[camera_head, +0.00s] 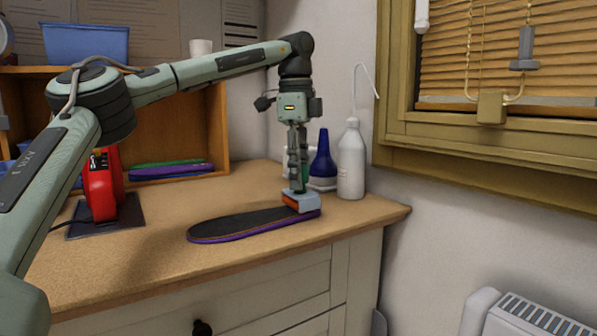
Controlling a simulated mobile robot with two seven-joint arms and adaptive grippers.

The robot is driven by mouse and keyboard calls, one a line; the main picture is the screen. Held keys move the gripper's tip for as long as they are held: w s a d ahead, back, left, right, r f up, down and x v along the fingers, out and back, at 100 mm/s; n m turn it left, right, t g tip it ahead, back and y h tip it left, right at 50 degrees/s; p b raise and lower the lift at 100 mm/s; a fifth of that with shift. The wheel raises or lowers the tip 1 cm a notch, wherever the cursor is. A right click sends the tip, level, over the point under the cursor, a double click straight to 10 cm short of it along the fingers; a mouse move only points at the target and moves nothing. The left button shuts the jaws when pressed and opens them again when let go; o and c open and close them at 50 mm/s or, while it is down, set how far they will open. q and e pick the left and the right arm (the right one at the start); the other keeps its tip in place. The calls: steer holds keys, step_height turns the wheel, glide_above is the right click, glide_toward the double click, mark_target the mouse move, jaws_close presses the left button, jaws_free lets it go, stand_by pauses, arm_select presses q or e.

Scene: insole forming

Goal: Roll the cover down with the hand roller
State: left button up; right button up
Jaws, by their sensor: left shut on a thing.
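A black cover (240,222) lies on a purple insole base (212,240), flat near the front edge of the wooden worktop. My left gripper (297,183) points straight down over the right end of the insole. It is shut on the hand roller (305,203), a small grey-blue and orange piece. The roller is at the cover's right end and appears to touch it, though the exact contact is too small to tell. The gripper's fingers hide the roller's upper part. My right gripper is not in view.
A white squeeze bottle (351,162) and a dark blue bottle (322,158) stand close behind my left gripper. A red device (104,188) stands on a dark plate at left. Coloured insoles (172,170) lie in the wooden shelf (222,130).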

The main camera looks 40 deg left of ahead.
arm_select(q)
steer(key=shift+r+p, duration=2.5)
steer(key=shift+r, duration=1)
steer(key=shift+f, duration=0.2)
